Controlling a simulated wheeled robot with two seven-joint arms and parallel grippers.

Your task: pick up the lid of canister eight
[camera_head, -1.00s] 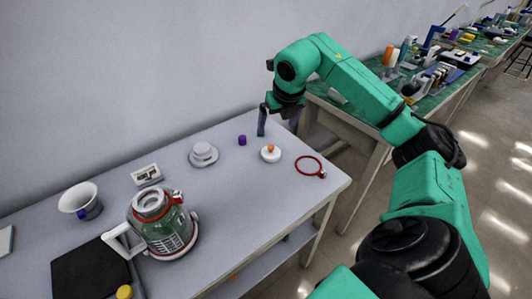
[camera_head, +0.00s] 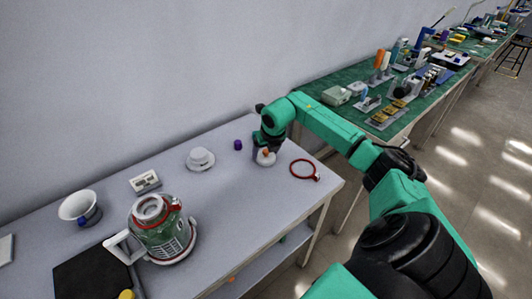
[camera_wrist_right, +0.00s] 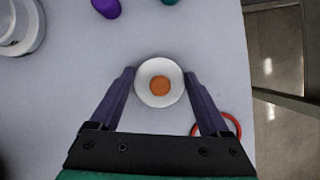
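A white round lid with an orange knob (camera_head: 266,159) lies on the table towards its right end. It also shows in the right wrist view (camera_wrist_right: 148,92). My right gripper (camera_head: 264,148) is low over this lid. In the right wrist view, my right gripper (camera_wrist_right: 159,74) is open, with one dark finger on either side of the lid and gaps between. A glass canister with green contents (camera_head: 163,232), a red rim band and a white handle stands at the front left. I see no number eight on anything. My left gripper is not in view.
A red ring (camera_head: 292,171) lies right of the lid, near the table edge. A purple cap (camera_head: 238,145) and a white stepped disc (camera_head: 200,159) lie to the left. A white funnel-shaped cup (camera_head: 79,207) and black mat (camera_head: 92,272) are farther left.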

